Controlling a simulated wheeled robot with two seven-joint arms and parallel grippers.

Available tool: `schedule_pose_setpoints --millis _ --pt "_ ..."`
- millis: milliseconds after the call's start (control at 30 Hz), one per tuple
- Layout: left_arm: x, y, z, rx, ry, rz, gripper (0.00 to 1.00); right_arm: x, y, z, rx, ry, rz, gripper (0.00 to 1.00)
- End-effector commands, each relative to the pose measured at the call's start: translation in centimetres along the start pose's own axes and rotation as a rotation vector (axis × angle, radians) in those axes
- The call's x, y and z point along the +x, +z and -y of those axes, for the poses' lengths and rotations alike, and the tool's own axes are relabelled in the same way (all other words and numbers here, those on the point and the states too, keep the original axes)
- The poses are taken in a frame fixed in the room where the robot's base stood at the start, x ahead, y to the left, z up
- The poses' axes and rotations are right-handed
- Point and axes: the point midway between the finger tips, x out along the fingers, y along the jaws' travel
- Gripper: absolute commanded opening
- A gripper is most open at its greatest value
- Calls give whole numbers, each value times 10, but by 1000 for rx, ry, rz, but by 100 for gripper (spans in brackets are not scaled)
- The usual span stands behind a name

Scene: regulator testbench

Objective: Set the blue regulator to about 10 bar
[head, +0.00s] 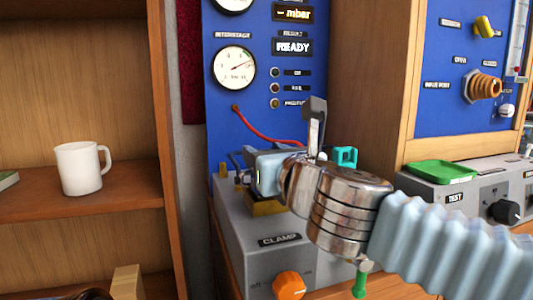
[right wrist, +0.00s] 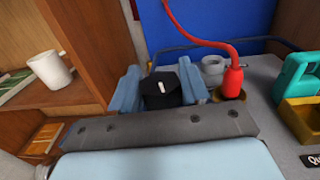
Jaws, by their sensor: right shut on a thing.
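My right gripper (head: 243,180) reaches in from the right in the head view, over the grey bench unit below the blue panel. In the right wrist view its two blue-grey fingers stand either side of a black knob (right wrist: 158,92) with a white pointer mark, and the gripper is shut on it. The gripper and wrist hide the knob in the head view. No blue regulator body can be made out. A round white gauge (head: 234,68) labelled INTERSTAGE is on the blue panel, its needle pointing up and right; its numbers are too small to read. My left gripper is not in view.
A red hose (head: 265,133) runs from the panel down close to the gripper, ending at a red fitting (right wrist: 233,82). A teal part (head: 345,157) stands just beyond my wrist. An orange knob (head: 289,285) is below. A white mug (head: 80,168) stands on the left shelf.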

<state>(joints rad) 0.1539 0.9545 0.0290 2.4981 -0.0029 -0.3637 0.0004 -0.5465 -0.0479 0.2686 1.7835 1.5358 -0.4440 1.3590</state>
Motion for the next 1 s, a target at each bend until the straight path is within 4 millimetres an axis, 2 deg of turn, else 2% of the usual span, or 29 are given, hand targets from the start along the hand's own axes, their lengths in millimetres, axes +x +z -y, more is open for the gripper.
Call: schedule_pose_setpoints --millis 33,233,433,1000 --pt "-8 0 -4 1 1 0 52 0 4 3 1 36 -3 15" --pt "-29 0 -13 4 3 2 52 1 7 3 1 224 5 15" --pt "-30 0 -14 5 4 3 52 1 1 2 1 415 -1 15" --pt "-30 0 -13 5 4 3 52 1 0 1 1 922 1 15"
